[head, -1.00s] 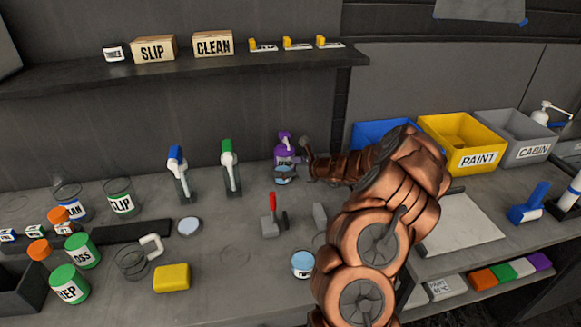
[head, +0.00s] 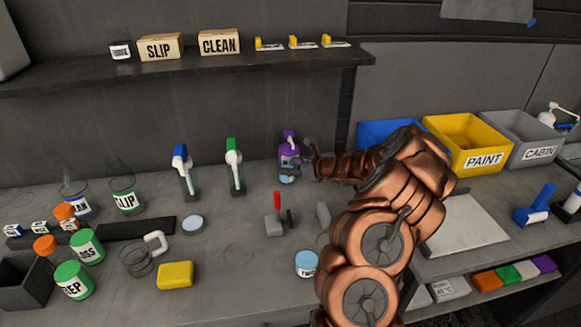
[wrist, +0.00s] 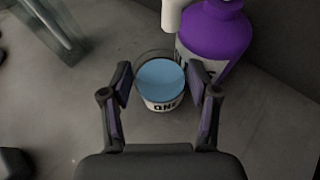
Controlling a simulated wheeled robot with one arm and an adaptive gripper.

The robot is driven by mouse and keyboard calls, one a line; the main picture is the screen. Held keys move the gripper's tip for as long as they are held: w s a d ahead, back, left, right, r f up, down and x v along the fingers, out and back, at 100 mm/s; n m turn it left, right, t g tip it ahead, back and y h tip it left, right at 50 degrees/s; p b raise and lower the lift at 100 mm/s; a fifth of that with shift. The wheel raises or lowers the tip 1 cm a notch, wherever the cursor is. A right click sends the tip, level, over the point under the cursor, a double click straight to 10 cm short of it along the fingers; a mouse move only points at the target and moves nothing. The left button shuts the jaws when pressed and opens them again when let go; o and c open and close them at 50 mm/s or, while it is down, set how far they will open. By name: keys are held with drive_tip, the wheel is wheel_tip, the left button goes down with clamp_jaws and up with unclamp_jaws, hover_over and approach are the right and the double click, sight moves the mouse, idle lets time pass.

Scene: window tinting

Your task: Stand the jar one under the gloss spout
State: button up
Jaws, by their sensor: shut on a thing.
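Jar one (wrist: 160,85), a clear cup of light blue liquid with a label reading ONE, stands upright between my fingers in the wrist view. In the head view the jar (head: 287,179) is small and partly hidden near the back wall. My gripper (wrist: 160,98) is shut on it, one finger at each side; in the head view the gripper (head: 309,158) reaches in from the right. A purple pump bottle (wrist: 215,38) with a white spout (wrist: 172,15) stands just behind the jar. The spout is close to the jar's far rim; exact alignment is unclear. The bottle's label is mostly hidden.
Blue-topped (head: 183,172) and green-topped (head: 234,167) dispensers stand left of the purple bottle. A red-handled tool (head: 277,215) and a jar of blue liquid (head: 307,264) are in front. The back wall is close behind the bottle.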

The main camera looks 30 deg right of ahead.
drive_tip(key=shift+s, duration=0.1)
drive_tip(key=shift+s+d+p, duration=0.45)
drive_tip(key=shift+s+d, duration=0.3)
drive_tip(key=shift+s, duration=0.05)
drive_tip(key=o, duration=1.3)
drive_tip(key=shift+w+a, duration=0.1)
drive_tip(key=shift+c, duration=0.2)
drive_tip(key=v, duration=1.2)
